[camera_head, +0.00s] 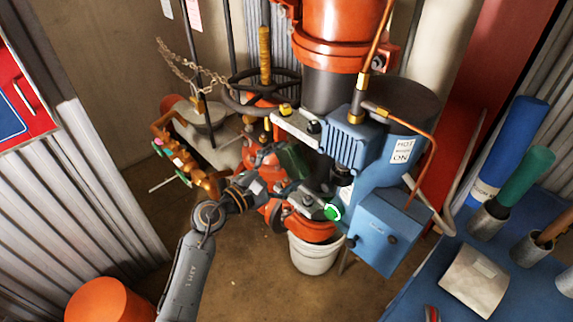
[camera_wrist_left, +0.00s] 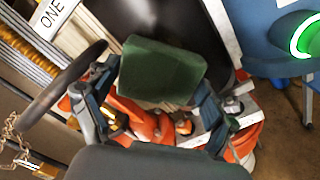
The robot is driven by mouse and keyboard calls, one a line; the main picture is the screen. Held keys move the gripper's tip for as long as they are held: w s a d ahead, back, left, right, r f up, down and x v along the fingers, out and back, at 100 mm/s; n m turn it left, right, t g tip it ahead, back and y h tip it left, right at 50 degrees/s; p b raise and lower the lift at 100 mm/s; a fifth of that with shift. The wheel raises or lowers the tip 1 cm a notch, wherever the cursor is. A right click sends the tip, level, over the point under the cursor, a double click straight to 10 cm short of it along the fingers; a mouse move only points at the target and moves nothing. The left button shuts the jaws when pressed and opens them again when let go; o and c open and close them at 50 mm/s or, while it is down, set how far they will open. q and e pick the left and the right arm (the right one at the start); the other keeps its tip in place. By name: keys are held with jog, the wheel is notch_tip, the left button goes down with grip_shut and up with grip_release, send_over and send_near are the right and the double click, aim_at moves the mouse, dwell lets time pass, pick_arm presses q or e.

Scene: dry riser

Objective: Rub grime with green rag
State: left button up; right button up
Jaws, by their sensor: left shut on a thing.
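My left gripper (camera_head: 287,175) reaches in among the red valve and the blue pump. It is shut on the green rag (camera_head: 293,160), a dark green block-like pad. In the left wrist view the rag (camera_wrist_left: 163,70) sits between the two fingers of the left gripper (camera_wrist_left: 160,100), in front of a dark pipe (camera_wrist_left: 178,30). I cannot tell whether the rag touches the pipe. I cannot make out the grime clearly in either view. My right gripper is not in view.
The blue pump (camera_head: 375,222) stands close on the right with a green-lit round button (camera_head: 333,212). The red valve body (camera_head: 262,160) and black handwheel (camera_head: 264,84) crowd the left. A white bucket (camera_head: 314,256) stands below. A blue bench (camera_head: 430,287) holds tools at right.

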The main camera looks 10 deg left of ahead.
aim_at(305, 170)
pick_arm(q)
jog(key=shift+x, duration=0.95)
jog(key=shift+s+d+p, duration=0.35)
jog(key=shift+s+d, duration=0.25)
jog(key=shift+d, duration=0.2)
jog(key=shift+s+d+p, duration=0.3)
jog(key=shift+s+d, duration=0.3)
jog(key=shift+d, duration=0.2)
jog(key=shift+w, duration=0.1)
